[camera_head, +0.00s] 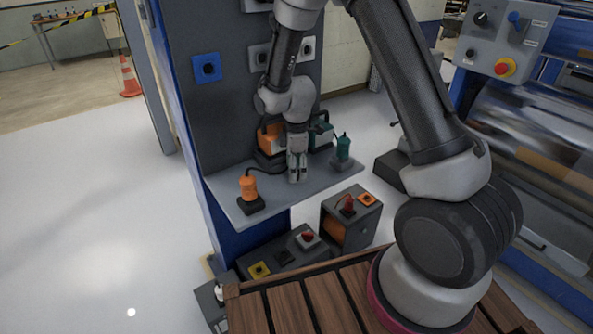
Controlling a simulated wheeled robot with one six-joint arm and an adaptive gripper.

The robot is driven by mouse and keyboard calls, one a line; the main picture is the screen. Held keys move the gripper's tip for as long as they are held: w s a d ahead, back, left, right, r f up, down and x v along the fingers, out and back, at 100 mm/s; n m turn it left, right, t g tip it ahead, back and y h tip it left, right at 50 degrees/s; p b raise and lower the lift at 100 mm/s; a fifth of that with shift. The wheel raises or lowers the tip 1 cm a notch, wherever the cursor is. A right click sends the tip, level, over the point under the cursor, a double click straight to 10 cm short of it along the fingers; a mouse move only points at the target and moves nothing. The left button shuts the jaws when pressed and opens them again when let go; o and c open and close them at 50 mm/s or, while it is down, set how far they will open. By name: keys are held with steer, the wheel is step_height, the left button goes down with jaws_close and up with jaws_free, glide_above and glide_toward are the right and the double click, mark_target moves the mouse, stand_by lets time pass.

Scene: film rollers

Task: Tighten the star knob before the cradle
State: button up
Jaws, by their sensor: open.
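My gripper (297,178) points down over the grey shelf (225,196) on the dark panel, near its middle. Its fingers look open with nothing clear between them. An orange and black device (269,140) stands behind and left of the gripper, partly hidden by my arm. A smaller orange device (248,187) on a black base stands at the shelf's left front. I cannot make out a star knob or tell which holder is the cradle at this size.
Below the shelf stand a grey box (345,232) with a red knob and a low dark box (283,258). A wooden slatted deck (290,306) is in front. Blue roller machinery (560,95) fills the right. White floor at the left is open; a traffic cone (130,78) stands far back.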

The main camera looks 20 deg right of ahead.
steer(key=shift+f, duration=0.55)
steer(key=c, duration=1)
